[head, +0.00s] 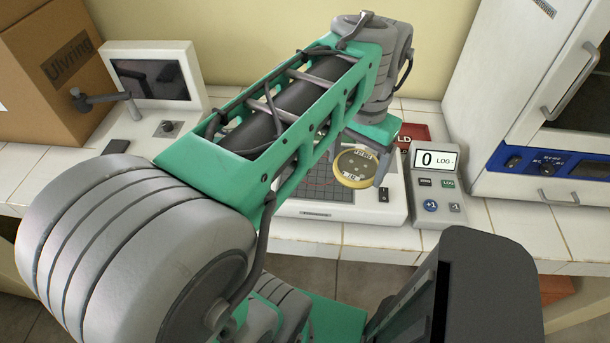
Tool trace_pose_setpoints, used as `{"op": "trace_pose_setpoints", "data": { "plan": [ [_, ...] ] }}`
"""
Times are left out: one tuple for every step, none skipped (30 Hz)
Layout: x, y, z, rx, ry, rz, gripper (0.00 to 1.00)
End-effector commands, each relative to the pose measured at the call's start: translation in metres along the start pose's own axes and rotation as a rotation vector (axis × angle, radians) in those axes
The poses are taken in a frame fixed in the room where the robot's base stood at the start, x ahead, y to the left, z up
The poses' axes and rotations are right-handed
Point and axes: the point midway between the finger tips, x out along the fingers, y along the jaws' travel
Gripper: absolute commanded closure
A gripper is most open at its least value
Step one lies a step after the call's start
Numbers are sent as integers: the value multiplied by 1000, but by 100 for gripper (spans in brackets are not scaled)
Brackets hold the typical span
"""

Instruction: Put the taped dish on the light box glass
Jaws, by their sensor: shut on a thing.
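My gripper (364,150) is shut on the taped dish (356,167), a round dish with a yellowish rim, dark contents and pale marked strips on its face. The gripper holds it over the right part of the light box (398,197), a white box on the counter. The light box glass (318,187) is dark with a grid and partly hidden behind my arm. The dish appears above the glass, but the gap between them cannot be judged from this view. My arm hides part of the gripper.
A counter device (438,185) showing 0 stands right of the light box. A white incubator (540,100) stands at right. A monitor unit (153,84) and a cardboard box (50,75) are at left on the tiled bench (500,225).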

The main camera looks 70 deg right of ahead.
Motion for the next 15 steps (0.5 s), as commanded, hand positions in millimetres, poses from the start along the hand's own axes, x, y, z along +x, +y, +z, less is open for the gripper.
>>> {"op": "trace_pose_setpoints", "data": {
  "plan": [
    [9,0,0,0,1,0,71],
    [12,0,0,0,1,0,71],
    [14,-1,0,-4,1,0,71],
    [16,-4,0,-11,1,0,71],
    [18,-7,1,-21,2,0,71],
    [22,-13,2,-42,2,0,71],
    [23,-18,3,-58,3,0,71],
    [26,-25,5,-79,2,0,71],
    [27,-33,7,-106,3,0,71],
    [29,-40,10,-128,4,-1,71],
    [28,-45,12,-146,4,-1,71],
    [29,-54,15,-171,5,-1,71],
    [28,-58,19,-183,4,-1,71],
    [27,-62,22,-197,5,-1,71],
    [24,-65,30,-222,7,-1,71]
  ]
}}
